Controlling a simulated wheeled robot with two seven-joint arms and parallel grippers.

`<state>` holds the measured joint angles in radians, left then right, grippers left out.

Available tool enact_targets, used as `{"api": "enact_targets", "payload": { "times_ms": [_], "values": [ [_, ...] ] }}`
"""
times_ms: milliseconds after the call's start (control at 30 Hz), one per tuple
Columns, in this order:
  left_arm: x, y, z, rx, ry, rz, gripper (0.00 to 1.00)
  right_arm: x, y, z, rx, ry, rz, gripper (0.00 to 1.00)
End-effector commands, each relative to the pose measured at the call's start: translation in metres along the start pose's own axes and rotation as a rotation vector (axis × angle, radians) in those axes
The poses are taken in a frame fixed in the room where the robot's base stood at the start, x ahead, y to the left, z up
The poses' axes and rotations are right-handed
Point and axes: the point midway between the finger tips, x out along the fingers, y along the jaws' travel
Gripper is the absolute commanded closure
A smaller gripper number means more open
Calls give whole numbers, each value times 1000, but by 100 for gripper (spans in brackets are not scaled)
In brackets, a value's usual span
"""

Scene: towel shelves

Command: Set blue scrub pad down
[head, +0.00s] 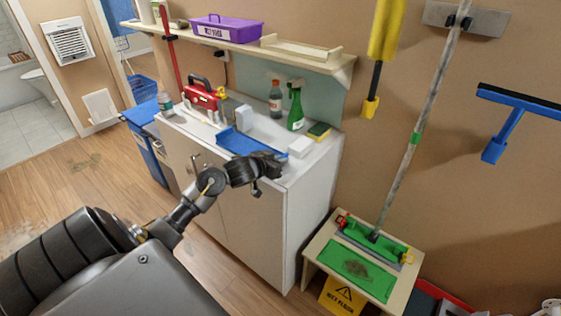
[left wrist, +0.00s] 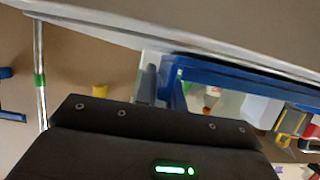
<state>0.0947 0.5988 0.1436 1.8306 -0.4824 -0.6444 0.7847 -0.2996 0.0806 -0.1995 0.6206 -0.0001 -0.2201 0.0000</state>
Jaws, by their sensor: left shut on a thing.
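My left gripper (head: 268,165) reaches over the front edge of the white cabinet (head: 245,225), close to its top. It is shut on the blue scrub pad, which the gripper mostly hides in the head view. A flat blue tray-like piece (head: 235,143) lies on the cabinet top just behind the gripper. In the left wrist view the dark gripper body (left wrist: 150,145) fills the bottom, and a blue edge (left wrist: 235,72) runs beyond it. I cannot tell pad from tray there. My right gripper is not in view.
A shelf (head: 255,46) hangs above. A low stand (head: 315,247) with a green mat is at the right.

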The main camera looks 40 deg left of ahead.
Motion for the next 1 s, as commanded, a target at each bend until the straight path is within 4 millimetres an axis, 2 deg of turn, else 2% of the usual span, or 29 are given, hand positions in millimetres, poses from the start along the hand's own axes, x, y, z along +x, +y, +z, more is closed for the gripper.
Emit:
{"api": "enact_targets", "payload": {
  "times_ms": [133,167,333,667,767,1000],
  "values": [
    [1,0,3,0,0,0,100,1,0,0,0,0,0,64],
    [1,0,3,0,0,0,88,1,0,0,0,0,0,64],
    [1,0,2,0,0,0,68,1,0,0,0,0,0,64],
    [-1,0,-2,0,2,-1,68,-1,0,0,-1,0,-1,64],
    [-12,-1,0,1,0,-1,68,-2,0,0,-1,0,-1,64],
    [-62,0,-1,4,-1,0,68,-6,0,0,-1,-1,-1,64]
  ]
}}
